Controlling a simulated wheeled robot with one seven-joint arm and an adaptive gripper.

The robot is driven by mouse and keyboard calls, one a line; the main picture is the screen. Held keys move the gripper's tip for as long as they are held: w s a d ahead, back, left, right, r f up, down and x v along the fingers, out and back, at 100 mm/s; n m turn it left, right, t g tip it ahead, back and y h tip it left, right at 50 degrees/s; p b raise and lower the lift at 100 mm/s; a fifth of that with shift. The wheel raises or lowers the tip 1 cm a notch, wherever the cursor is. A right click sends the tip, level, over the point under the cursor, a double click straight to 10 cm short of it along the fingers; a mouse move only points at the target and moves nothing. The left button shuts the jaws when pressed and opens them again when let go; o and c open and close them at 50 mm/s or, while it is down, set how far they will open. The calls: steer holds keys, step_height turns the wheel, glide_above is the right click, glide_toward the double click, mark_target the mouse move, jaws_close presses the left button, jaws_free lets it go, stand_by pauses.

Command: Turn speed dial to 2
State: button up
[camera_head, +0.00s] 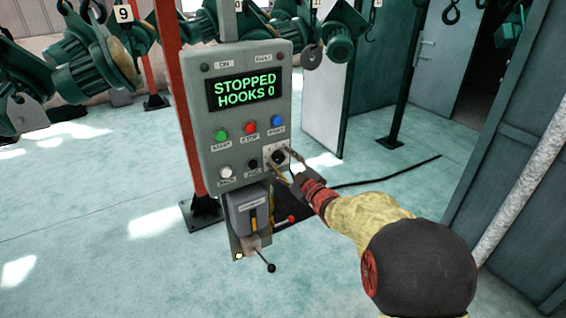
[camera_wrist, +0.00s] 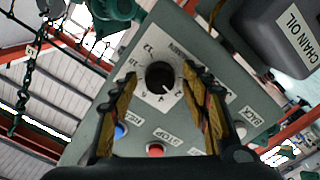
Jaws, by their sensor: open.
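The speed dial is a black round knob (camera_head: 279,157) on a pale plate at the lower right of the grey control panel (camera_head: 237,52). In the wrist view the knob (camera_wrist: 160,75) sits mid-picture, with small numerals around it and a light mark toward its lower right edge. I cannot tell for sure which numeral the mark meets. My gripper (camera_head: 277,160) is open in front of the panel, its tan-padded fingers on either side of the knob. The wrist view shows a gap between each finger and the knob. The screen (camera_head: 245,89) reads STOPPED, HOOKS 0.
Green (camera_head: 221,135), red (camera_head: 250,127) and blue (camera_head: 278,121) buttons sit above the dial, with white (camera_head: 225,172) and black (camera_head: 252,163) ones to its left. A grey box (camera_head: 243,205) with a lever hangs below. A red post (camera_head: 178,95) stands behind the panel.

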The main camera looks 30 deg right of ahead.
steer(key=s, duration=1.2)
steer(key=shift+d, duration=0.2)
